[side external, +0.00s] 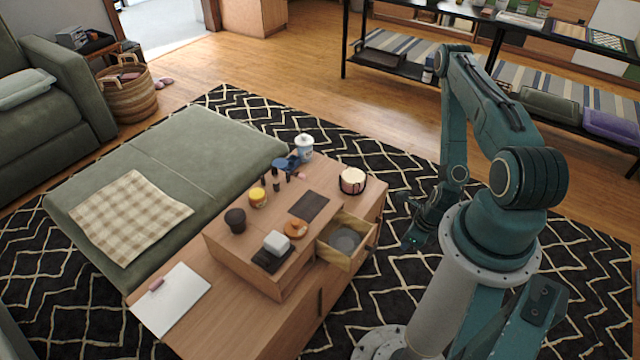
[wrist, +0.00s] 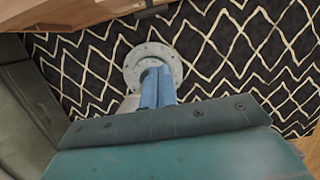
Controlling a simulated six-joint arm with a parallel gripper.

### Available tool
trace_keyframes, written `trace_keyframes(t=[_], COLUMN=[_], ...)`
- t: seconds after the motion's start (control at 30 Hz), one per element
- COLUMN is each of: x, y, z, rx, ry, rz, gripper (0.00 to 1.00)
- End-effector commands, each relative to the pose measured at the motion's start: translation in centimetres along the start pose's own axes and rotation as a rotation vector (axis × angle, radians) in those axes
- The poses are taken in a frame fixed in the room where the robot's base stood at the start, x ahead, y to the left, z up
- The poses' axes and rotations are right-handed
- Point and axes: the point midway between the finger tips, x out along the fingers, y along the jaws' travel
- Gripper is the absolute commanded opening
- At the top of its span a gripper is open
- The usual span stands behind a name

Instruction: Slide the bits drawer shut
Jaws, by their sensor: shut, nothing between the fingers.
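The bits drawer (side external: 350,246) sticks out open from the right part of the small wooden chest's front in the side external view. A round grey item (side external: 346,239) lies inside it. The wooden chest (side external: 258,274) stands on a low wooden table. My gripper (side external: 412,243) is to the right of the drawer, apart from it, over the rug. It is shut and empty. The wrist view shows wood at the upper left, the patterned rug and parts of my own arm; the drawer cannot be made out there.
On the chest top are a dark cup (side external: 235,220), a white block on a dark base (side external: 276,243), an orange-brown ring (side external: 296,229) and a dark flat pad (side external: 309,204). A round tin (side external: 353,180) and a white canister (side external: 304,147) stand behind. The space between gripper and drawer looks clear.

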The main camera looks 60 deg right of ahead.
Motion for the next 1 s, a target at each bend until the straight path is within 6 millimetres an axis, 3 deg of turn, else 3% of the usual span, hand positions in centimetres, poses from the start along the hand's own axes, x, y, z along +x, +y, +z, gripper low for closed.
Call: trace_keyframes(t=[0.77, 1.0], x=[9.3, 9.8], y=[0.1, 0.0], z=[0.0, 1.8], rx=[-0.005, -0.008], ry=[0.0, -0.002], rz=[0.001, 0.0], gripper=[0.0, 0.0])
